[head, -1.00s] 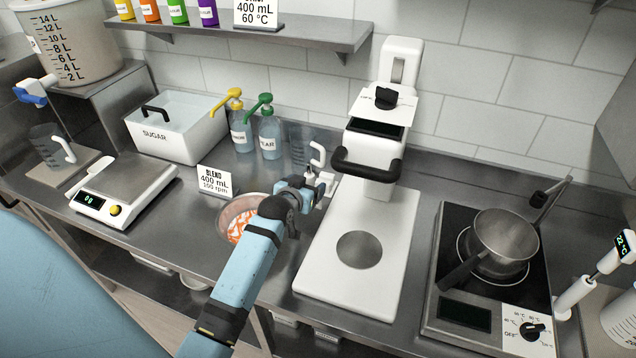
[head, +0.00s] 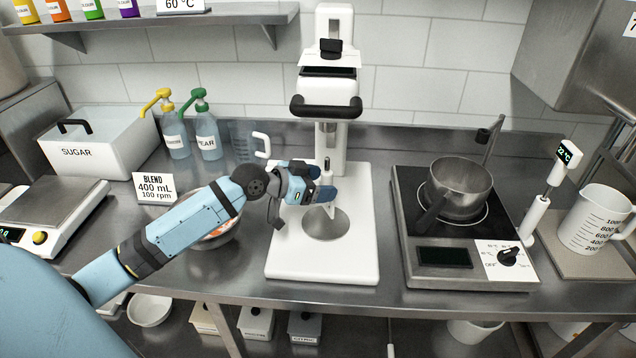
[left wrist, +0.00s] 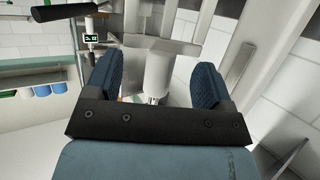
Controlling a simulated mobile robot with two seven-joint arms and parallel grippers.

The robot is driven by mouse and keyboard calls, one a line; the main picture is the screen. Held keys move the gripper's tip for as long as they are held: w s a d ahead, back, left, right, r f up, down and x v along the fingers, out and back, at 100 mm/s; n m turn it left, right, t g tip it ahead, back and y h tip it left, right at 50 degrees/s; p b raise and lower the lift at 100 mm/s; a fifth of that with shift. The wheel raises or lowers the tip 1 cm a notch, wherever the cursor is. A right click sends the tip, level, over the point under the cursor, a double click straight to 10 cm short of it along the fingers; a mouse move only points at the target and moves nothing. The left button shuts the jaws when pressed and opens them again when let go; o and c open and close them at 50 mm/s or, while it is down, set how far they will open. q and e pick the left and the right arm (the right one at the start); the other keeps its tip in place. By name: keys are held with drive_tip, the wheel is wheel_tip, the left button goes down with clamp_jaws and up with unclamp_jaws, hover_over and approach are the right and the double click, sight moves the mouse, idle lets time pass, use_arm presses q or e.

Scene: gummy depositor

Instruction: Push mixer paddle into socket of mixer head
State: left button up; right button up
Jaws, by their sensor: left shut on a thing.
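The mixer head (head: 345,90) is white with a black handle (head: 325,108) across its front, on a white stand above a flat base. Its socket, on the underside, is not clearly visible. My left gripper (head: 322,190) is shut on the white mixer paddle (head: 330,209), below the mixer head and over the base's round metal disc. The paddle's shaft points up, with its top apart from the head. In the left wrist view, a white part of the paddle (left wrist: 157,74) shows between the blue finger pads (left wrist: 157,85). My right gripper is not in view.
A bowl (head: 215,235) sits left of the mixer base (head: 285,262), partly under my left arm. A clear jug with a white handle (head: 262,146) stands behind my gripper. A hotplate (head: 415,278) with a pot (head: 460,188) stands on the right.

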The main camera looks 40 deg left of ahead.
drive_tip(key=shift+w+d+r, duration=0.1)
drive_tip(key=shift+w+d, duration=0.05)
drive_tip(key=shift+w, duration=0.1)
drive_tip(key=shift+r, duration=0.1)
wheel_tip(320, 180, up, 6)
drive_tip(key=p, duration=0.5)
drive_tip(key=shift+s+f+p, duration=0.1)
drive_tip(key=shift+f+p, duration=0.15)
drive_tip(key=shift+p, duration=0.15)
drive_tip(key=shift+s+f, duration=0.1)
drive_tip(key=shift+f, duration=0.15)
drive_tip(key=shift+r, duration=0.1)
